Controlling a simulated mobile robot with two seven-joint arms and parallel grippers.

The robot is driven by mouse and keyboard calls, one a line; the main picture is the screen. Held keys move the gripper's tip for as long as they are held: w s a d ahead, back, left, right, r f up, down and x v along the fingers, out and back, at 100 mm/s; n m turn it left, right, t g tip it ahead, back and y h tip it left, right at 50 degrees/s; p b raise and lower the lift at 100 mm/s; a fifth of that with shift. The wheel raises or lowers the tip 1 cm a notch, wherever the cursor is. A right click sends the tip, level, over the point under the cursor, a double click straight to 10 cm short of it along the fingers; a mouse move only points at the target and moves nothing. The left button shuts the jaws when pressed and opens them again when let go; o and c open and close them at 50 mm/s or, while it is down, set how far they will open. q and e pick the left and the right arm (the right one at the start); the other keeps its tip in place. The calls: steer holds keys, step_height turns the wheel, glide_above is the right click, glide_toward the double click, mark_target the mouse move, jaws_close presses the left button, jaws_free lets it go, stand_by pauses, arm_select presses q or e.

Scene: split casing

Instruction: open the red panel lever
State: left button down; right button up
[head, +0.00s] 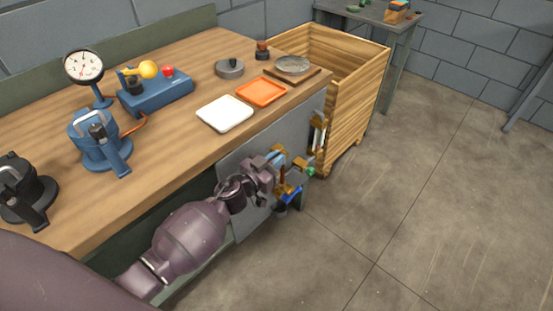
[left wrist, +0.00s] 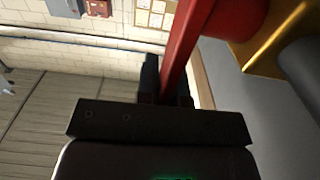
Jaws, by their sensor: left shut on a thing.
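The red lever (left wrist: 178,55) shows close up in the left wrist view, running from a round red hub (left wrist: 235,14) at the top right down between my fingers. My left gripper (left wrist: 166,96) is shut on the lever's bar. In the head view my left gripper (head: 283,163) is at the grey panel (head: 243,150) on the front of the bench. There the lever is small and mostly hidden by the gripper and the fittings around it. My right gripper is not in view.
A pale handle (head: 318,134) in brass brackets sits on the panel to the right. A wooden crate (head: 350,120) stands beyond the bench end. The bench top (head: 190,85) holds a white tray (head: 225,113), an orange tray (head: 261,92) and blue devices (head: 155,95). The floor at right is clear.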

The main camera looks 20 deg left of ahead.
arm_select(q)
steer(key=s+f+t+b, duration=0.1)
steer(key=b, duration=0.3)
steer(key=shift+s+a+t+h, duration=0.1)
steer(key=shift+s+t+h, duration=0.05)
steer(key=shift+t+h, duration=0.15)
steer(key=shift+s+a+t+b, duration=0.1)
steer(key=shift+s+t+b, duration=0.25)
steer(key=shift+b, duration=0.7)
steer(key=shift+t+b, duration=0.35)
steer(key=shift+s+a+r+h+b, duration=0.15)
steer(key=shift+h+b, duration=0.15)
steer(key=shift+s+a+r+t, duration=0.1)
steer(key=shift+s+r+t, duration=0.05)
steer(key=shift+r+t, duration=0.3)
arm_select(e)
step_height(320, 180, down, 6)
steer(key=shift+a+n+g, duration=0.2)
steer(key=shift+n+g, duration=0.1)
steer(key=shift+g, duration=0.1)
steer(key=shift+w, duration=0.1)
arm_select(q)
steer(key=c, duration=1.2)
jaws_free()
steer(key=shift+c, duration=0.2)
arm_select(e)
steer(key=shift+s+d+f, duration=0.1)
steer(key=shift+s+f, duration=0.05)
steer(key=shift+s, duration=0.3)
